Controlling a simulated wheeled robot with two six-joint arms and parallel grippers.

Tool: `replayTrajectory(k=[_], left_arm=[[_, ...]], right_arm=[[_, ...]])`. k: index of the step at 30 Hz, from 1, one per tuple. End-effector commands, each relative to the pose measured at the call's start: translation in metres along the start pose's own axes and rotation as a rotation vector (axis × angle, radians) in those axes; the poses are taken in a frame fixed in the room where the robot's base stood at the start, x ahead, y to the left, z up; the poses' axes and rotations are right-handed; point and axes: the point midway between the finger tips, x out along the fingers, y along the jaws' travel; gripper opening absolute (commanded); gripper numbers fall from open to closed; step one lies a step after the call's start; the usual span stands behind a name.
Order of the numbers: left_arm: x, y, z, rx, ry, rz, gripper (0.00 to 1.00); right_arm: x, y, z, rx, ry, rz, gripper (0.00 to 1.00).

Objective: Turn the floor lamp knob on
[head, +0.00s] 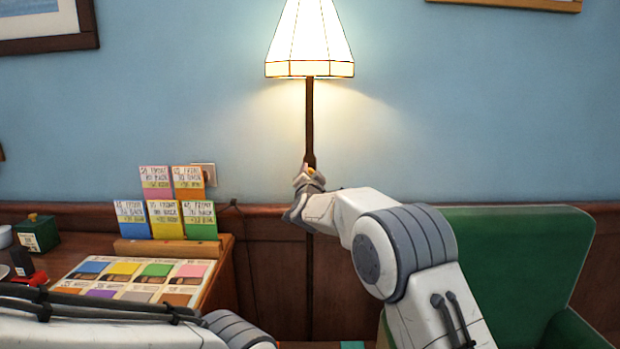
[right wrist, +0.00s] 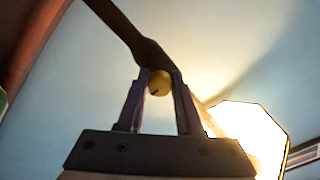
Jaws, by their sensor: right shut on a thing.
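The floor lamp has a glowing white shade (head: 309,40) and a thin dark pole (head: 310,120) in front of the blue wall. The shade also shows lit in the right wrist view (right wrist: 250,138). A round yellow knob (right wrist: 160,83) sits at the wider part of the pole. My right gripper (head: 310,175) is at the pole below the shade. In the right wrist view its two fingers are shut on the knob, one on each side. My left arm shows at the bottom left of the head view, but its gripper is not in view.
A wooden desk (head: 222,270) at the left holds colored cards (head: 165,218) and a sheet of color swatches (head: 135,280). A green armchair (head: 520,255) stands at the right, behind my right arm. A wall outlet (head: 209,173) is left of the pole.

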Motion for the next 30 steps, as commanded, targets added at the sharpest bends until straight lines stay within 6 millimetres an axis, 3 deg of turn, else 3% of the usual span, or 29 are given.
replayTrajectory(k=[15, 16, 18, 30], left_arm=[[0.0012, -0.0001, 0.0, 0.0, 0.0, 0.0, 0.5], [0.0012, -0.0001, 0.0, 0.0, 0.0, 0.0, 0.5], [0.0012, -0.0001, 0.0, 0.0, 0.0, 0.0, 0.5], [0.0035, -0.0002, 0.0002, 0.0, 0.0, 0.0, 0.5]], right_arm=[[-0.0001, -0.0014, -0.0004, 0.017, 0.001, -0.001, 0.0], [-0.0001, -0.0014, -0.0005, 0.017, 0.001, -0.001, 0.46], [-0.0001, -0.0012, -0.0005, 0.016, 0.001, -0.001, 0.64], [-0.0047, -0.0001, 0.0, 0.015, 0.001, 0.0, 0.64]])
